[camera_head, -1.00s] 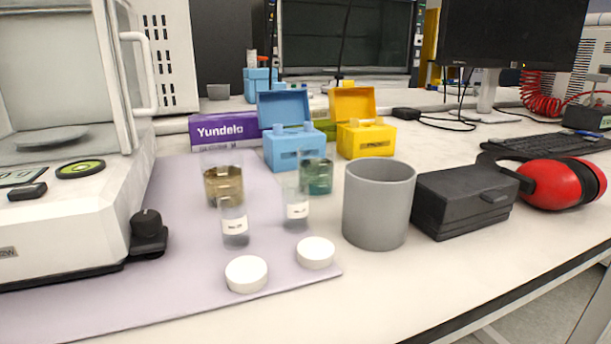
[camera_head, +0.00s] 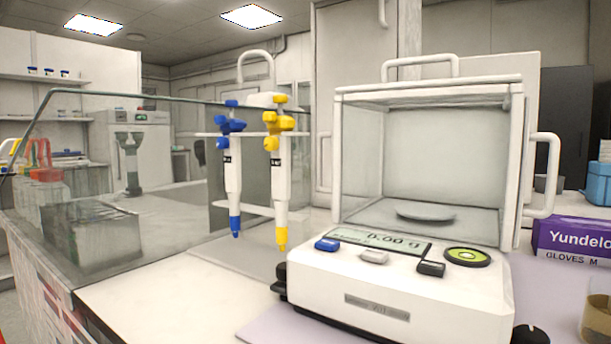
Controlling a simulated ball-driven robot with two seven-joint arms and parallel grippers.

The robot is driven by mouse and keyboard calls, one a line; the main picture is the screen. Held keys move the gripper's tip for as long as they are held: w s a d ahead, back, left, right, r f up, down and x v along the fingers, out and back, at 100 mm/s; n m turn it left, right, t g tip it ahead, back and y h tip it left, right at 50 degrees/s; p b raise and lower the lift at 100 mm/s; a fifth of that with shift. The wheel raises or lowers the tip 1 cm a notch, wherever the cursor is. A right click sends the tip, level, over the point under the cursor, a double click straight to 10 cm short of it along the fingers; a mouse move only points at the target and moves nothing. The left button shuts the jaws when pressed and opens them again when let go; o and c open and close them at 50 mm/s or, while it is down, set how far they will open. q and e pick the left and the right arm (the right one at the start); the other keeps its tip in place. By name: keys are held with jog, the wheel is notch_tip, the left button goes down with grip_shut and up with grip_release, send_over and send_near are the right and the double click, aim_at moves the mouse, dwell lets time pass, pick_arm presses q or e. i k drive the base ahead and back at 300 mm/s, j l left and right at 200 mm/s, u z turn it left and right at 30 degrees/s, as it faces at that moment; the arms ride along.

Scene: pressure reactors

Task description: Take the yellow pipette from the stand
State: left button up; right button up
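The yellow pipette (camera_head: 280,185) hangs upright on a white stand (camera_head: 257,60), with its yellow tip pointing down. A blue pipette (camera_head: 232,180) hangs just to its left on the same stand. Neither of my grippers shows in the view.
A white balance (camera_head: 400,290) with a glass chamber stands close on the right of the pipettes. A clear glass panel (camera_head: 110,150) stands to the left. Bare bench (camera_head: 165,295) lies in front. A purple glove box (camera_head: 570,240) is at far right.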

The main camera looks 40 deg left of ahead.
aim_at(281, 129)
jog(key=u, duration=1.2)
